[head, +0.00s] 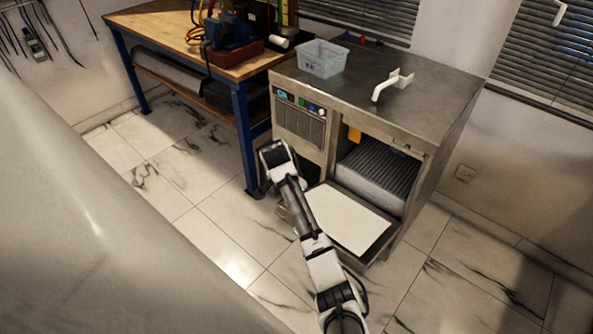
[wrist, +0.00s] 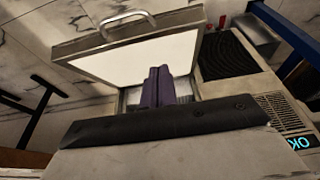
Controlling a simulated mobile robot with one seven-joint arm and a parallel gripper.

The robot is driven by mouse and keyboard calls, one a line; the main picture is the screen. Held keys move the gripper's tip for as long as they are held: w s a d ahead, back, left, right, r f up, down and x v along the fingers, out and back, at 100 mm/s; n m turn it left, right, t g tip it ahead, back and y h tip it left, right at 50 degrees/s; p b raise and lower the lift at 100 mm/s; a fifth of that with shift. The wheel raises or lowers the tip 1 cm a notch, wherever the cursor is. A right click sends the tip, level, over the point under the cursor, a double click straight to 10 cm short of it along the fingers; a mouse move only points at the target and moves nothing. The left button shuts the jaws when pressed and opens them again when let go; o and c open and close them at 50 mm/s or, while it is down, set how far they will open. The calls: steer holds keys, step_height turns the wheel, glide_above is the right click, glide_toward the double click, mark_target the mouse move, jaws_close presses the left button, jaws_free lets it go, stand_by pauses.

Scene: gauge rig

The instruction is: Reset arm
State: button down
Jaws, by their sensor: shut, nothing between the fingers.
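My arm reaches up from the bottom of the head view, and its wrist (head: 274,155) is in front of the steel cabinet. The fingers of my gripper are hidden in the head view. In the wrist view my gripper (wrist: 158,72) shows as dark purple fingers, closed together with nothing between them. Behind them in that view is the pale inner face of the cabinet's open door (wrist: 110,58). In the head view this door (head: 348,218) is folded down flat, left of and below the cabinet opening, with my arm at its left edge.
The steel cabinet (head: 450,70) has a clear bin (head: 322,58) and a white bracket-like handle (head: 393,83) on top. Its inside holds a ribbed grey part (head: 375,178). A blue-legged workbench (head: 242,135) stands at left. The tiled floor (head: 205,235) is clear at left.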

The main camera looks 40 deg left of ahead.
steer(key=shift+s+r, duration=0.2)
steer(key=shift+r, duration=0.35)
